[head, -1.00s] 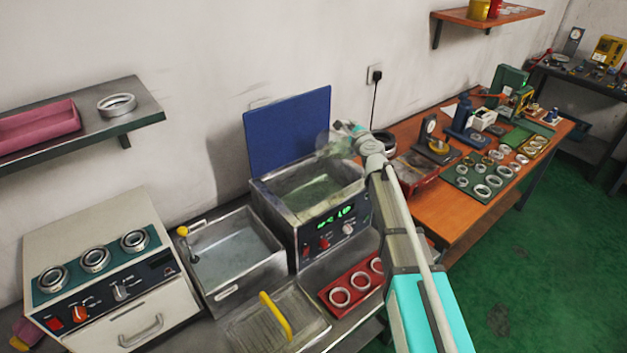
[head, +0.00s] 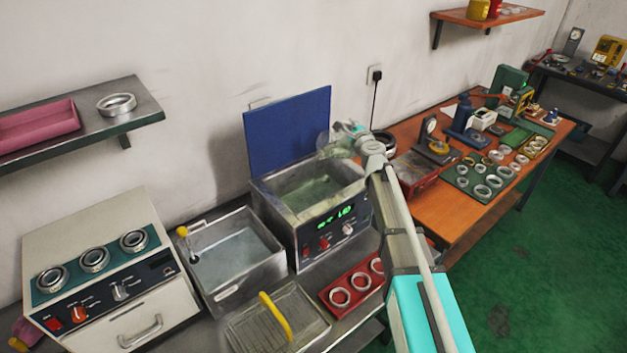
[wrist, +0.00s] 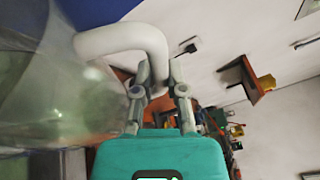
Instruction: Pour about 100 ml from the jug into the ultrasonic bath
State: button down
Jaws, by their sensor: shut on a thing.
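The ultrasonic bath (head: 318,248) is a steel tank with a blue lid (head: 288,130) raised behind it and a lit green display in front. Greenish liquid (head: 312,192) shows inside. My gripper (head: 350,143) is over the bath's right rear side. In the wrist view my gripper (wrist: 158,88) is shut on the white handle (wrist: 120,38) of a clear jug (wrist: 60,90). The jug looks tilted in the wrist view. In the head view the jug (head: 326,145) is small and partly hidden by my gripper. I cannot tell whether liquid is flowing.
A red tray of rings (head: 352,288) lies before the bath. A white machine (head: 95,265) stands at far left. An orange bench (head: 450,205) holds tools at right.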

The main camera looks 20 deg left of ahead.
dwell(0.4)
jog(key=shift+s+r+n+t+b, duration=0.15)
jog(key=shift+n+t+b, duration=0.15)
jog(key=shift+n, duration=0.2)
dwell(0.8)
jog(key=shift+w+d+f+m+g+p, duration=0.25)
jog(key=shift+w+m+g+p, duration=0.2)
jog(key=shift+m, duration=0.35)
jog(key=shift+w+d+f+m+g+p, duration=0.15)
jog(key=shift+m+g+p, duration=0.1)
jog(key=shift+m, duration=0.25)
jog(key=shift+w+d+f+m+g+p, duration=0.15)
jog(key=shift+m+g+p, duration=0.1)
jog(key=shift+m, duration=0.25)
dwell(0.3)
jog(key=shift+w+f+m+g+b, duration=0.15)
jog(key=shift+f+m+g+b, duration=0.25)
jog(key=shift+f+m, duration=0.3)
jog(key=shift+d+f, duration=0.1)
jog(key=shift+f, duration=0.15)
